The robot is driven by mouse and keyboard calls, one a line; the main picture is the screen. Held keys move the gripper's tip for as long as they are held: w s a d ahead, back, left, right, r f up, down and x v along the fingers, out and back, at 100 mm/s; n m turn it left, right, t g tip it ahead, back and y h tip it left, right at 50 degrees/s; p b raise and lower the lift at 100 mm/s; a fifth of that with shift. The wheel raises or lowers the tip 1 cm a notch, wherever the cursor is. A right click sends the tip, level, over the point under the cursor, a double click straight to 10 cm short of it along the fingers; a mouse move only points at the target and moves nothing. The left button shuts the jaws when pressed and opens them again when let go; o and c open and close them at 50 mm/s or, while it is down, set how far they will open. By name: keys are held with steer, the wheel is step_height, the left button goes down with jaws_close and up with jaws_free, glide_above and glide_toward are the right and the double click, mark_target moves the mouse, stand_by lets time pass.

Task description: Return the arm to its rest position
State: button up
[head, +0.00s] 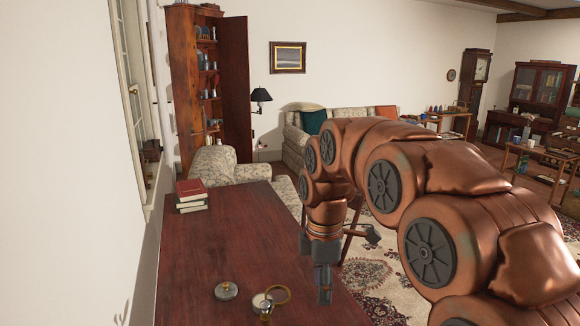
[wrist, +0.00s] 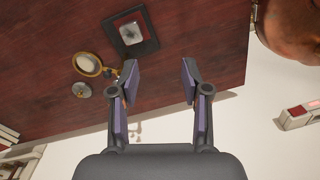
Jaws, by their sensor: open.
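My copper-coloured arm reaches in from the right in the head view and bends down at its wrist. My gripper (head: 323,285) points down by the right edge of the dark red wooden table (head: 225,240). In the wrist view my gripper (wrist: 160,85) shows two fingers spread wide apart with nothing between them. The fingers hang over the table and its edge.
A dark square item (wrist: 131,31) shows in the wrist view. A patterned armchair (head: 222,165) stands behind the table.

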steer(key=s+d+f+m, duration=0.2)
steer(key=s+d+m, duration=0.2)
steer(key=s, duration=0.5)
steer(key=s+d+f+m+p, duration=0.1)
steer(key=s+d+m, duration=0.3)
steer(key=s+m, duration=0.4)
steer(key=s+d+f+m+g, duration=0.1)
steer(key=s+d+f+m, duration=0.2)
steer(key=s, duration=0.9)
steer(key=m, duration=0.3)
steer(key=shift+d+f+m+p, duration=0.2)
steer(key=shift+d+m+p, duration=0.1)
steer(key=shift+d, duration=0.1)
